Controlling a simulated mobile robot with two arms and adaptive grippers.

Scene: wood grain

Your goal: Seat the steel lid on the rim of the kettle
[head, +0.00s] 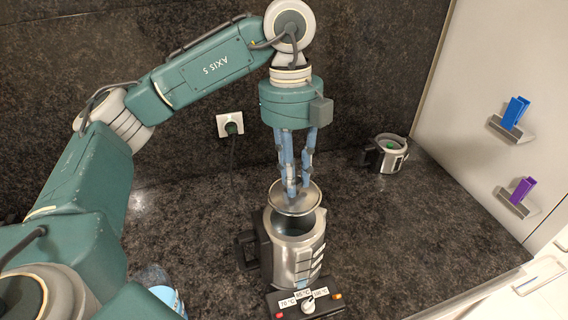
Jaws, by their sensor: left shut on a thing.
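The kettle (296,262) is a steel jug with a black handle on its left side. Whether the lid's back edge touches the rim cannot be told. The right gripper is not in view.
A control base (305,301) with a knob and temperature labels sits in front of the kettle. A second steel pot (392,157) stands at the back right. A wall socket (231,123) with a plug is behind. Blue and purple clips are on the right panel. Counter right of the kettle is clear.

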